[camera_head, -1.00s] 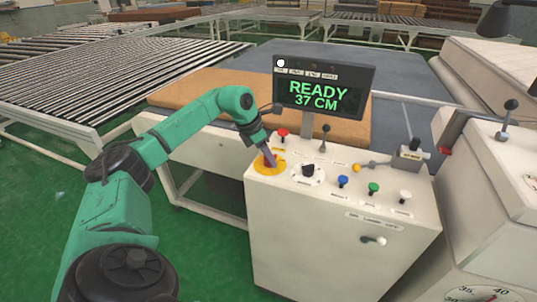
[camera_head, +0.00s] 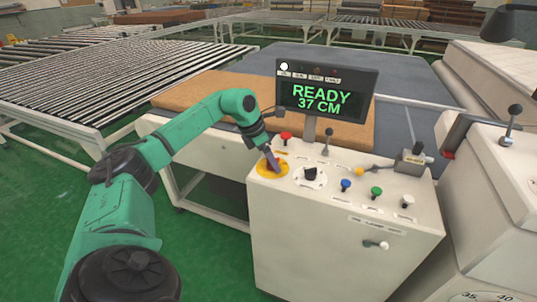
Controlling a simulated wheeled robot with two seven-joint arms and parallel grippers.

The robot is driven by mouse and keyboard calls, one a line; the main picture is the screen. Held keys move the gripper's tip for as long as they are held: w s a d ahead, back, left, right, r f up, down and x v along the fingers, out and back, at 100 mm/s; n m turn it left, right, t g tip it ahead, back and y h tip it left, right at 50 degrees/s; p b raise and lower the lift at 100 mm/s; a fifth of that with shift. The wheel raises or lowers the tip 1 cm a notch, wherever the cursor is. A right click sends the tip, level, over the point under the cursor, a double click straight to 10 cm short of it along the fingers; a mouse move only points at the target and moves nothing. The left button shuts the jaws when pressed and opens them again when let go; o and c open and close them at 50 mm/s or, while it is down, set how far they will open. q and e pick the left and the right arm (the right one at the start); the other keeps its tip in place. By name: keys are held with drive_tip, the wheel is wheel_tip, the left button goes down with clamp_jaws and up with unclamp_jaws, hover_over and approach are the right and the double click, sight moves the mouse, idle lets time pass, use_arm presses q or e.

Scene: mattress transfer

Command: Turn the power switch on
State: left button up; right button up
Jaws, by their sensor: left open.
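The white control console (camera_head: 330,240) stands at centre right, with its controls on the sloped top. My left gripper (camera_head: 273,163) points down at the yellow disc (camera_head: 265,172) at the top's left end. It is open, and its fingers hide part of the disc and whatever sits at its middle. I cannot tell whether they touch it. Just right of it is a black rotary knob (camera_head: 311,174) on a white dial. No label readable here tells which control is the power switch. The display (camera_head: 326,92) reads "READY 37 CM", with one white lamp (camera_head: 284,67) lit. My right gripper is out of view.
A red button (camera_head: 286,136) and a lever (camera_head: 327,138) stand behind the gripper. Blue (camera_head: 346,184), green (camera_head: 376,191) and white (camera_head: 407,201) buttons line the right. A brown mattress (camera_head: 210,90) lies behind; roller conveyors (camera_head: 100,80) fill the left.

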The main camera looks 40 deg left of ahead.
use_arm(q)
drive_tip(key=v, duration=1.4)
drive_tip(key=shift+r, duration=0.25)
